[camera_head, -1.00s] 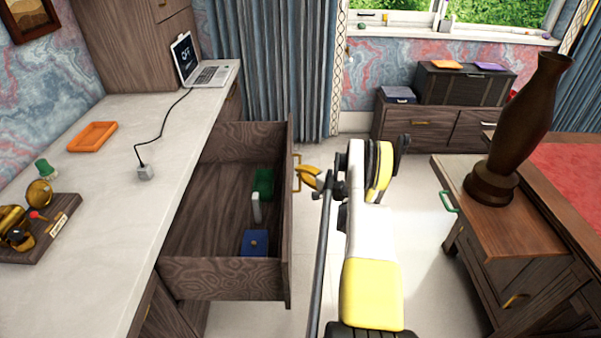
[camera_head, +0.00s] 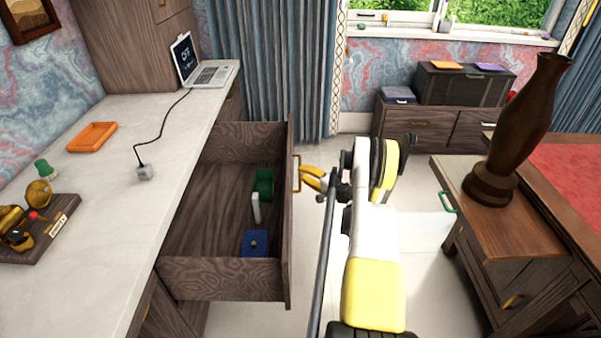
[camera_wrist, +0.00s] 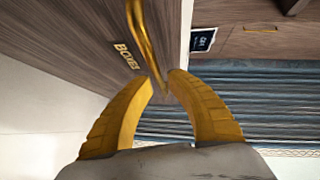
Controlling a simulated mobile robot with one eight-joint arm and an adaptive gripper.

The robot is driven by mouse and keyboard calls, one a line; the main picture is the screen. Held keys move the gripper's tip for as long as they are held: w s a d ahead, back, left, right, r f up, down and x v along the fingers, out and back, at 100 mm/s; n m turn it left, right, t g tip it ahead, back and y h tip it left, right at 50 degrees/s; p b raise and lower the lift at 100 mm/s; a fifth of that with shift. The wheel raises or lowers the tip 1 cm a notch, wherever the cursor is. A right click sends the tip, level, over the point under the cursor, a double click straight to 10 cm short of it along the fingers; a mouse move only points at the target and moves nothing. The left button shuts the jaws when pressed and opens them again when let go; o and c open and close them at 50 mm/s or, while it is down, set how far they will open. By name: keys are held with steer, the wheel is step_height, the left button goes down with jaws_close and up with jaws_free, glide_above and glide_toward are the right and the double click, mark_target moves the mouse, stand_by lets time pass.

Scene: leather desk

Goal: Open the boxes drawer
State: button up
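The boxes drawer (camera_head: 222,280) stands pulled far out from the left desk in the head view. Inside it are a blue box (camera_head: 255,243), a green box (camera_head: 263,184) and a small white item (camera_head: 255,208). Its front carries a brass handle (camera_head: 297,173) and, in the wrist view, the label "BOXES" (camera_wrist: 126,57). My gripper (camera_head: 312,177) is just right of the handle in the head view.
The desk top (camera_head: 120,220) holds an orange tray (camera_head: 92,137), a laptop (camera_head: 207,75) and a trophy-like ornament (camera_head: 35,215). A brown vase (camera_head: 520,130) stands on a cabinet at right. Floor shows between the drawer and that cabinet.

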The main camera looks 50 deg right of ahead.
steer(key=s, duration=0.3)
steer(key=s+r, duration=0.1)
steer(key=s, duration=0.1)
steer(key=shift+s+a, duration=0.25)
